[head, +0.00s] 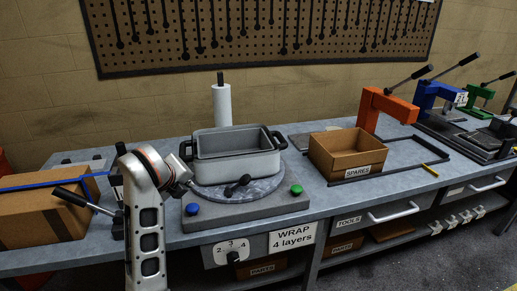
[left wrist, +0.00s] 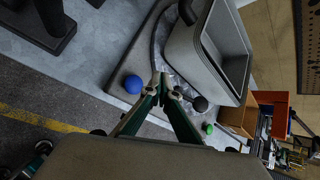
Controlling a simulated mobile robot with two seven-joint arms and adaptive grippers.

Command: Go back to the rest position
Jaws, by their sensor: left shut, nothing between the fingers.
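My left arm rises at the left of the head view, in front of the bench. Its gripper (head: 186,186) is beside the left side of the turntable base, and is small and partly hidden by the wrist there. In the left wrist view the green fingers of the left gripper (left wrist: 161,78) meet at their tips, shut and empty. Beyond them are a blue button (left wrist: 133,84) and a grey tub (left wrist: 207,62). In the head view the tub (head: 236,168) stands on a round turntable plate (head: 243,190). My right gripper is in neither view.
A cardboard box (head: 40,215) with a blue strap is at the left. A green button (head: 296,190) sits at the base's right corner. A SPARES box (head: 345,160) and an orange press (head: 380,108) stand to the right. A pegboard (head: 255,35) hangs behind.

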